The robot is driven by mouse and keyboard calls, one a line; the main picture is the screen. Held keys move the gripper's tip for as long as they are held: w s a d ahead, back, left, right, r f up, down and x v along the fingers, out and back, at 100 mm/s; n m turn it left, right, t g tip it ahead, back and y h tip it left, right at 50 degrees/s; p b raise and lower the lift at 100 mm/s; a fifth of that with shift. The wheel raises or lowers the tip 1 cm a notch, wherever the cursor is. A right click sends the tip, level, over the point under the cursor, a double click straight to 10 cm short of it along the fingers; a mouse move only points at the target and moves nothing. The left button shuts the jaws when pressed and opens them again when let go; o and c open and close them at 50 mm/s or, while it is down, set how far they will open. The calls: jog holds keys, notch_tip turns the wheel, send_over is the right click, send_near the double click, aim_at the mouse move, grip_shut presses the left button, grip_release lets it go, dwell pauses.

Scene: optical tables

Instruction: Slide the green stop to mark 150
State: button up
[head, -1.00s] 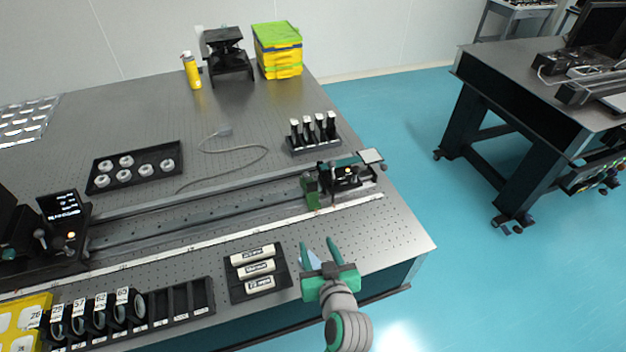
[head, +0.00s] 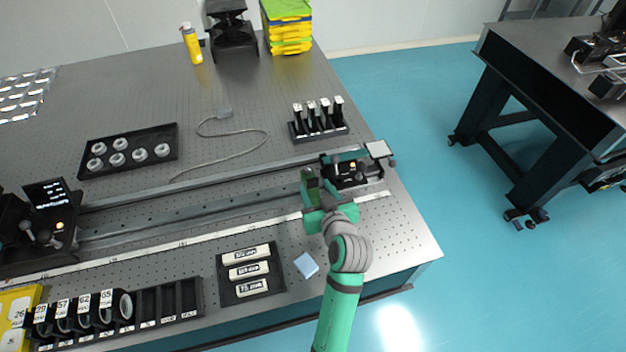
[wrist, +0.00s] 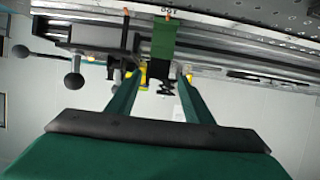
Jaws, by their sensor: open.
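The green stop (head: 311,182) sits on the long rail (head: 190,211), near its right end. It also shows in the wrist view (wrist: 163,38), where the picture is upside down. My gripper (head: 320,192) is open and empty, right at the stop's near side. In the wrist view the two fingers (wrist: 158,80) point at the stop, which lies between their lines. I cannot tell whether it is between the fingertips. An orange pointer shows on the stop, beside an upside-down scale number that looks like 100 (wrist: 169,9). The white scale strip (head: 160,246) runs along the rail's front; its marks are too small in the head view.
A black carriage with a knob (head: 350,172) stands just right of the stop. A black holder with several posts (head: 318,120) is behind the rail. A label tray (head: 250,273) and a blue pad (head: 306,265) lie in front. The rail left of the stop looks clear.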

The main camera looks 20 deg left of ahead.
aim_at(313, 182)
jog(key=shift+x, duration=2.65)
jog(key=shift+d, duration=0.1)
jog(key=shift+c, duration=0.6)
grip_shut()
